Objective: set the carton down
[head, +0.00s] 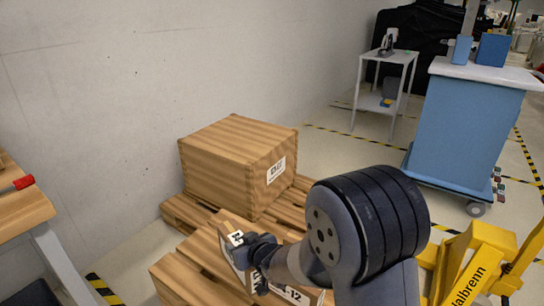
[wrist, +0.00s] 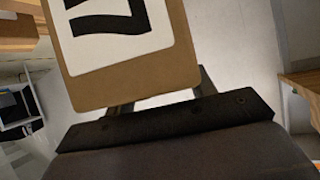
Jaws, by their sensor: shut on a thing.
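A brown carton with a white label (wrist: 130,70) fills the top of the wrist view, between the two dark fingers of my gripper (wrist: 162,100). My gripper is shut on it. In the head view my gripper (head: 257,252) is low over the wooden pallet (head: 178,276), at a brown, labelled carton (head: 232,222) that looks tilted. My arm hides part of it. A second white label reading 12 shows just below the gripper; I cannot tell whether it is on the same carton. Whether the carton touches the pallet is hidden.
A large brown box (head: 215,165) stands on the pallet's far part, close behind the gripper. A grey wall is to the left. A wooden table (head: 22,212) is at the left edge. A yellow pallet truck (head: 478,262) and a blue cart (head: 465,130) stand at the right.

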